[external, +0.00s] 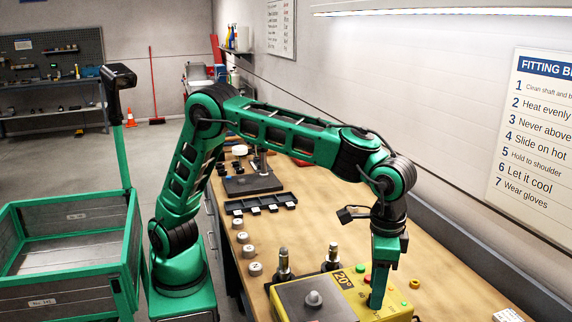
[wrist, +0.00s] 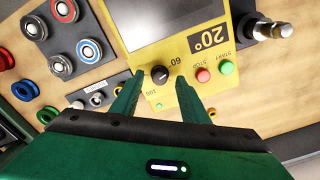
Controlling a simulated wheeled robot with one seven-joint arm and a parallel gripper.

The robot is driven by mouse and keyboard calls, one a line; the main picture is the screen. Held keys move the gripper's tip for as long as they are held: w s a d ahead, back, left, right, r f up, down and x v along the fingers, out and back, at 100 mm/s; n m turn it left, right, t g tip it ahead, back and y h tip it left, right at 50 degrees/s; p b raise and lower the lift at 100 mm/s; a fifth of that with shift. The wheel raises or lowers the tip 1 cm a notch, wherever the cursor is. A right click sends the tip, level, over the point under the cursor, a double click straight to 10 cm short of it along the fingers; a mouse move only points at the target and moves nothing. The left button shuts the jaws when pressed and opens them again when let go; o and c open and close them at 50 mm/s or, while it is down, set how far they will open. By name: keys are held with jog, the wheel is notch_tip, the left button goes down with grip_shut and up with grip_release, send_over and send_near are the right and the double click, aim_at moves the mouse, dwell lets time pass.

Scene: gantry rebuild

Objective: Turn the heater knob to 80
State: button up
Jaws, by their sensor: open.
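The yellow heater (external: 348,293) sits on the wooden bench and its label reads 20° in both views. Its black round knob (wrist: 160,75) shows in the wrist view, with 60 and 100 printed beside it. The knob's exact setting is too small to read. My gripper (wrist: 160,78) is open, with one green finger on each side of the knob. I cannot tell whether the fingers touch it. In the external view my gripper (external: 377,300) points down over the heater's right part and hides the knob.
Red STOP (wrist: 203,75) and green START (wrist: 226,68) buttons lie close right of the fingers. A metal post (wrist: 268,29) stands beyond them. Ringed parts (wrist: 62,66) and coloured rings (wrist: 24,90) lie at left. A green cart (external: 70,250) stands on the floor at left.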

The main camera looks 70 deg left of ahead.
jog(key=shift+f, duration=0.45)
grip_shut()
jog(key=shift+m, duration=0.4)
jog(key=m, duration=1.2)
jog(key=shift+w+a+m, duration=0.1)
jog(key=shift+m, duration=0.3)
jog(key=shift+r, duration=0.1)
